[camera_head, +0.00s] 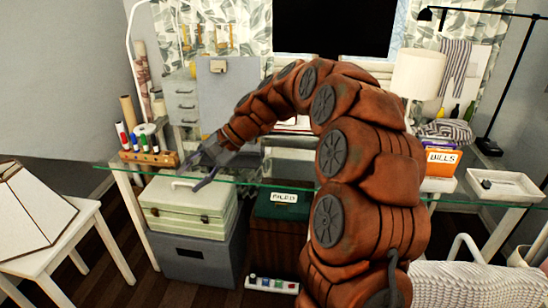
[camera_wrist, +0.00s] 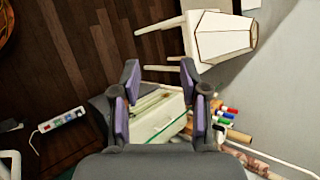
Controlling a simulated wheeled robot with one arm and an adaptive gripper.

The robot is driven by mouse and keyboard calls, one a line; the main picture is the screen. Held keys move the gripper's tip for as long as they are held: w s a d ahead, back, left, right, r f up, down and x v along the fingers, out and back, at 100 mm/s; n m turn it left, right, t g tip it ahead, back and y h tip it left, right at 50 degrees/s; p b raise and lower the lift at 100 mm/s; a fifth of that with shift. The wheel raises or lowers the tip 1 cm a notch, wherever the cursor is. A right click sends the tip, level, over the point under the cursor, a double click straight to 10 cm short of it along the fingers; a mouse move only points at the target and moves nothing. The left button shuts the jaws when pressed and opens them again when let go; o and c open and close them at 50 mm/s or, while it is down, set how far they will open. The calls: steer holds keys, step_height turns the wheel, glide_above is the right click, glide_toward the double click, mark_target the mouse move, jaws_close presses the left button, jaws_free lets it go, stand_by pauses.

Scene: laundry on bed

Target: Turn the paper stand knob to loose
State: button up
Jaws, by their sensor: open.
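I cannot make out a paper stand knob for certain in either view. A wooden holder (camera_head: 150,157) with colored markers and a white roll stands at the left end of the glass desk, with rolled paper (camera_head: 128,112) behind it. A grey upright board (camera_head: 228,98) with a small tan clip stands farther back, partly hidden by my arm. My gripper (camera_head: 190,178) is open and empty, to the right of the marker holder, near the desk's front edge. In the wrist view, my gripper (camera_wrist: 159,72) has its fingers apart, and the markers (camera_wrist: 225,118) show to their right.
A pale green case (camera_head: 185,205) sits on a grey box below the glass desk (camera_head: 280,180). A white stool with a lampshade (camera_head: 30,205) stands left. A monitor (camera_head: 333,28), white lamp (camera_head: 418,75) and bills box (camera_head: 440,160) are at the back and right. A power strip (camera_head: 272,285) lies on the floor.

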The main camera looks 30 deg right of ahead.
steer(key=w+d+f+m+t+y+b, duration=0.1)
steer(key=w+d+f+m+t+b, duration=0.15)
steer(key=w+d, duration=0.6)
steer(key=m+t+h+b, duration=0.3)
steer(key=m+t+b, duration=0.1)
steer(key=m+t, duration=0.45)
glide_toward(268, 152)
steer(key=shift+w+d+m+g, duration=0.4)
steer(key=shift+w+d, duration=0.1)
steer(key=shift+w, duration=0.05)
steer(key=shift+w+d+f, duration=0.1)
steer(key=shift+f, duration=0.05)
steer(key=shift+x, duration=3.8)
jaws_close()
